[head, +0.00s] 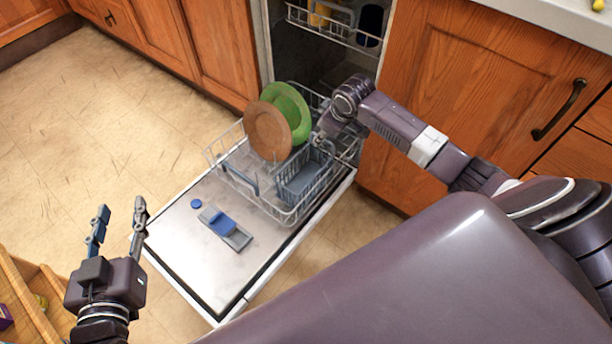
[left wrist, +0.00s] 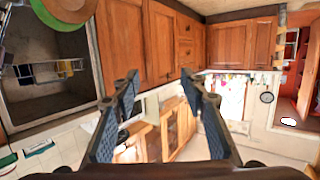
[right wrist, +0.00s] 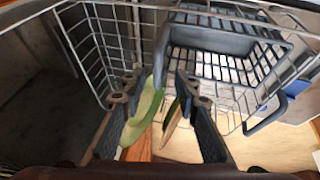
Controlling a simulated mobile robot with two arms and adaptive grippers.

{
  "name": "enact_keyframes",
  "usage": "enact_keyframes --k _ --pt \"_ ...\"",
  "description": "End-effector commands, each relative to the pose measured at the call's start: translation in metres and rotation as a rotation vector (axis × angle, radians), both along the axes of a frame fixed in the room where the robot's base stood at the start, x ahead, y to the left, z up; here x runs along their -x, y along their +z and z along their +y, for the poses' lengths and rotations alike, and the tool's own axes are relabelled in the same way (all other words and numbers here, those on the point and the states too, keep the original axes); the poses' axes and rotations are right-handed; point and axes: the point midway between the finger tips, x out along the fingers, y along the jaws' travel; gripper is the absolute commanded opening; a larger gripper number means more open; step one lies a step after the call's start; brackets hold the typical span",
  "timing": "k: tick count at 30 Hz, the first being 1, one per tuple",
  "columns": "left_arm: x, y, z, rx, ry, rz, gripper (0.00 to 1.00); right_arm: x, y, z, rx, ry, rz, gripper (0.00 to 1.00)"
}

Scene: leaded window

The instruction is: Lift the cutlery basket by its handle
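The grey-blue cutlery basket (head: 300,180) stands in the wire lower rack (head: 232,172) of the open dishwasher. My right gripper (head: 322,137) is at the basket's far end in the head view. In the right wrist view, its fingers (right wrist: 159,84) are apart. The basket (right wrist: 215,66) lies just beyond and right of them, and a dark grey bar of its handle (right wrist: 161,62) shows between the fingertips. I cannot tell whether they touch it. My left gripper (head: 118,228) is open and empty, out over the floor; its fingers (left wrist: 158,90) are also spread in the left wrist view.
A brown plate (head: 267,131) and a green plate (head: 291,108) stand in the rack beside the basket. A blue-and-grey item (head: 224,226) and a small blue disc (head: 196,203) lie on the dishwasher door (head: 180,250).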

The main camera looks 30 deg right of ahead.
Motion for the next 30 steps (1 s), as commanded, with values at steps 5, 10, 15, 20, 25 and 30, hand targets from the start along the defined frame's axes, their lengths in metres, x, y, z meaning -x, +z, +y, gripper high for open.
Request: enact_keyframes --k 5,10,15,20,25,30 --pt "-0.009 0.035 -0.008 0.042 -0.012 -0.169 0.40 -0.005 -0.013 -0.002 -0.001 0.000 0.000 0.29" --pt "-0.010 0.072 -0.013 0.085 -0.021 -0.330 0.40 -0.010 -0.023 -0.004 -0.001 -0.001 0.000 0.29" --pt "-0.005 0.104 -0.015 0.123 -0.029 -0.475 0.40 -0.015 -0.033 -0.004 0.000 0.000 -0.001 0.29" --pt "0.000 0.123 -0.017 0.144 -0.034 -0.557 0.40 -0.018 -0.038 -0.004 0.000 0.001 0.000 0.29" --pt "0.002 0.128 -0.017 0.150 -0.035 -0.576 0.40 -0.018 -0.038 -0.005 0.000 0.001 0.000 0.29" --pt "0.001 0.128 -0.017 0.150 -0.035 -0.575 0.40 -0.018 -0.038 -0.004 0.000 0.001 0.000 0.24"
